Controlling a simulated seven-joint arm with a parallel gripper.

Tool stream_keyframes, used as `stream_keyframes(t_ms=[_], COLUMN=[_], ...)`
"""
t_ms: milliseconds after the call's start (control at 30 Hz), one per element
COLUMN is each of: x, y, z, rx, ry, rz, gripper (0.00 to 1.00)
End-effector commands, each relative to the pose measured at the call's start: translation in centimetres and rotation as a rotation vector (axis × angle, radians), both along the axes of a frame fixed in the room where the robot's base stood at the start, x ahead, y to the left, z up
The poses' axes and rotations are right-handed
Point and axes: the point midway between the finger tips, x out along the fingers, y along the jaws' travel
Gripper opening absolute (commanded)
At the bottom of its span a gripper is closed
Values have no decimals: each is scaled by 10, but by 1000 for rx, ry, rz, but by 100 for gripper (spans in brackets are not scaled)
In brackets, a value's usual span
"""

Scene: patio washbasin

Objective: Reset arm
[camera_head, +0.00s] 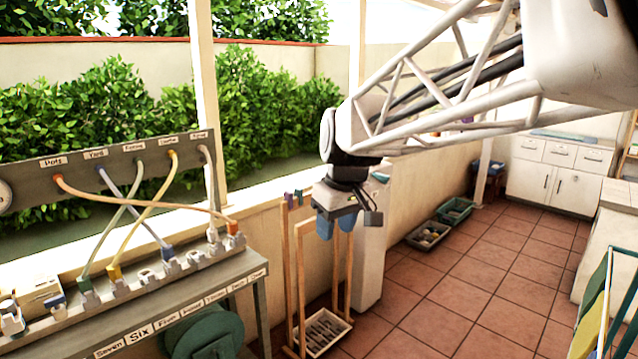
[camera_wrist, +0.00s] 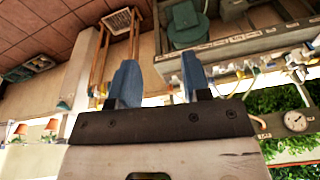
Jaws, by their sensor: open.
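My gripper (camera_head: 336,226) hangs at the end of my white lattice arm, near the middle of the head view. Its two blue fingers point down and are apart, with nothing between them. In the wrist view my gripper (camera_wrist: 158,66) also shows open and empty, its blue fingers spread. In the head view it appears in front of a wooden rack (camera_head: 303,265) and is right of the hose bench (camera_head: 165,290). I cannot tell its exact distance from the rack.
The bench carries colored hoses below a labelled panel (camera_head: 110,160). A green reel (camera_head: 205,338) sits beneath it. A crate (camera_head: 324,331) stands at the rack's foot. Bins (camera_head: 428,235) line the wall, and white cabinets (camera_head: 560,172) stand behind. The tiled floor (camera_head: 470,290) is mostly clear.

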Motion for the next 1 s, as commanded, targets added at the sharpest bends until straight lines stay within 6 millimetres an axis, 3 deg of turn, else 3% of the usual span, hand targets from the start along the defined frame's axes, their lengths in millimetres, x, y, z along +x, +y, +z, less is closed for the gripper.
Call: stream_keyframes(t_ms=[100,500,800,1000], x=[-29,-123,-195,-232], y=[-26,-93,-131,-146], z=[-6,-37,-70,-92], rx=[-4,-10,-12,-14], ry=[-4,-18,-34,-41], rz=[-76,-324,-508,-605], gripper=[44,44,44,44])
